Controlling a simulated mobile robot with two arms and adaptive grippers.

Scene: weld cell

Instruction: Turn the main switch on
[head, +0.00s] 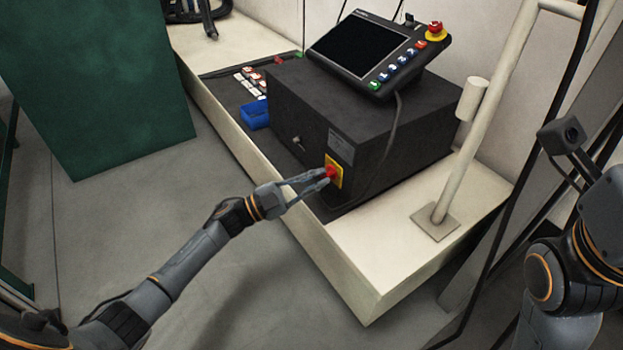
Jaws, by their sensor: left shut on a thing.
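The main switch (331,171) is a red knob on a yellow plate, on the front face of a black control box (390,140). My left gripper (323,178) reaches in from the left and is shut on the red knob. Its fingers cover part of the knob, so I cannot tell which way the knob is turned. My right arm shows at the right edge, but its gripper is not clearly in view.
The box stands on a cream bench (370,260). A pendant with a dark screen (360,45) and a red emergency button (436,28) sits on top. A blue bin (255,114) lies left of the box. A cream post (470,140) rises at the right. A green panel (95,85) stands at the left.

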